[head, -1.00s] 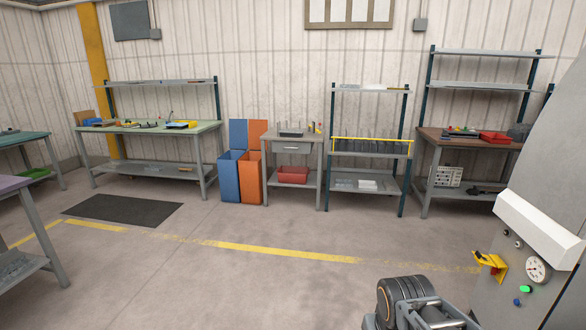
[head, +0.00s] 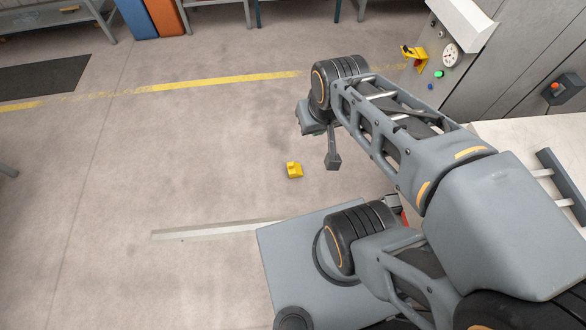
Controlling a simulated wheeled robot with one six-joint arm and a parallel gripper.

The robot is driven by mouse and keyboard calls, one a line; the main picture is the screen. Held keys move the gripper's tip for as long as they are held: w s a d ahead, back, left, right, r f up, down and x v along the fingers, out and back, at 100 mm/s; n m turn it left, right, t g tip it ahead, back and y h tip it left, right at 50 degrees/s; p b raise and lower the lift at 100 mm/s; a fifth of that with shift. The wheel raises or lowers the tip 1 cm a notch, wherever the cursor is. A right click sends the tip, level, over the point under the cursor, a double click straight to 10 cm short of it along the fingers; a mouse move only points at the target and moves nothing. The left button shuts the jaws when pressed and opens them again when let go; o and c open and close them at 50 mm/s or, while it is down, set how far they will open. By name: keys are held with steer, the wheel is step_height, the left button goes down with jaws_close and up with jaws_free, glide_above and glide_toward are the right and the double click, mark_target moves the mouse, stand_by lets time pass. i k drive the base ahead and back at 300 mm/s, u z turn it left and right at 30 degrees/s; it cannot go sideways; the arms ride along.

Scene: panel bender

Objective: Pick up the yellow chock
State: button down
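The yellow chock (head: 294,170) lies on the concrete floor near the middle of the head view, a short way beyond my grey base. It is small and blocky, and nothing touches it. My gripper (head: 333,161) hangs down at the end of my arm, just right of the chock in the picture and apart from it. Only one finger shows clearly, so its opening cannot be made out. Nothing is seen held in it.
A pale low strip (head: 215,229) lies on the floor left of my base. A machine (head: 480,60) with a gauge stands at the upper right. A dark mat (head: 42,78) lies at the left. Floor around the chock is clear.

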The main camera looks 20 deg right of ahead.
mark_target(294, 168)
steer(key=u, duration=0.05)
steer(key=k, duration=0.35)
steer(key=u, duration=1)
steer(key=i, duration=1.2)
steer(key=z, duration=0.6)
steer(key=i, duration=0.75)
steer(key=z, duration=0.6)
